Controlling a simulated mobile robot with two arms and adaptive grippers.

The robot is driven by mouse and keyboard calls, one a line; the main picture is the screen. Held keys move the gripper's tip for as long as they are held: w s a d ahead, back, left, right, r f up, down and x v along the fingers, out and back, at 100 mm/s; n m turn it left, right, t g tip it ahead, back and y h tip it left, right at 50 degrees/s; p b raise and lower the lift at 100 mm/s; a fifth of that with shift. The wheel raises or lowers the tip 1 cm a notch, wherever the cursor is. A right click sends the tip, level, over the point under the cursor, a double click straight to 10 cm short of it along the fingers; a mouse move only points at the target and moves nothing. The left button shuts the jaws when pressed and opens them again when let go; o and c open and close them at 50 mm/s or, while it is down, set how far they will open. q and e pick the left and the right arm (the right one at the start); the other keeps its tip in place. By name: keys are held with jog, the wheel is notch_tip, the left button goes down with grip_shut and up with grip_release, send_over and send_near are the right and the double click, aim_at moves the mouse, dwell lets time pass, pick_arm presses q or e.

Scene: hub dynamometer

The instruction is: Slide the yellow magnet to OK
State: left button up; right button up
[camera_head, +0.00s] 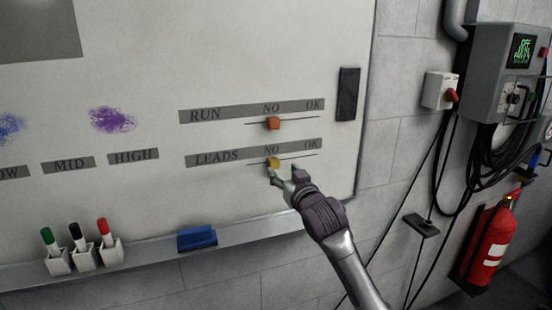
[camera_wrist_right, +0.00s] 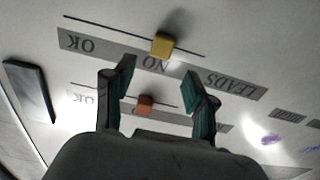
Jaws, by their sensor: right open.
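The yellow magnet (camera_head: 273,162) sits on the thin line of the LEADS row (camera_head: 215,159), under the word NO, on the whiteboard. The OK label of that row is to its right in the head view. In the right wrist view the yellow magnet (camera_wrist_right: 162,45) shows ahead of the fingers, apart from them. My right gripper (camera_head: 283,173) is open at the board, just below and right of the magnet in the head view. Its two fingers (camera_wrist_right: 158,85) are spread and nothing is between them. My left gripper is not in view.
An orange magnet (camera_head: 273,123) is on the RUN row above, under NO. A black strip (camera_head: 347,94) is right of the rows. The tray below holds a blue eraser (camera_head: 197,238) and marker cups (camera_head: 84,255). A fire extinguisher (camera_head: 491,246) hangs at right.

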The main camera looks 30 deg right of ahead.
aim_at(275, 162)
jog(key=p+x, duration=0.1)
jog(key=x, duration=0.4)
jog(key=shift+r, duration=0.1)
jog(key=shift+w, duration=0.5)
jog(key=shift+w+d, duration=0.15)
jog(key=shift+w, duration=0.05)
grip_shut()
